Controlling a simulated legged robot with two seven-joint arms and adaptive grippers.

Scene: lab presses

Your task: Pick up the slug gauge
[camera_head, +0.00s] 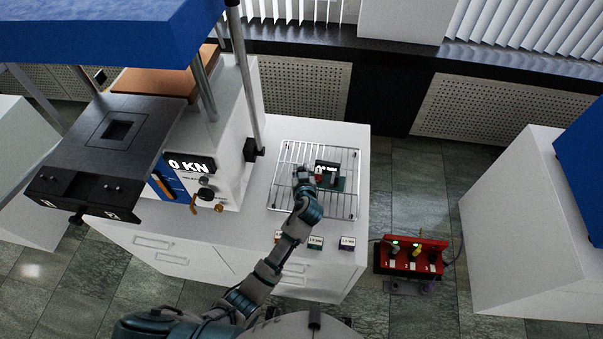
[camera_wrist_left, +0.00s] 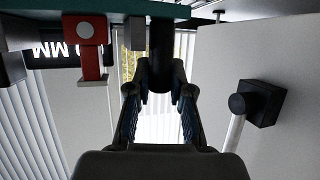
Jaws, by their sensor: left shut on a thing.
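The slug gauge (camera_head: 327,168) has a dark display, a small red part and a teal base. It is at the wire rack on the white cabinet; I cannot tell whether its base touches the rack. My left gripper (camera_head: 305,181) is at the gauge's left side. In the left wrist view the slug gauge (camera_wrist_left: 88,50) shows its red block and an upside-down display reading MM. There the fingers of my left gripper (camera_wrist_left: 160,88) close around a dark post hanging under the teal part. The exact contact is partly hidden. My right gripper is not in view.
The wire rack (camera_head: 283,197) lies on the cabinet top (camera_head: 262,190). A press (camera_head: 219,180) reading 0 KN stands at its left. A red box (camera_head: 407,259) with several upright items stands at the right, beside another white cabinet (camera_head: 510,215).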

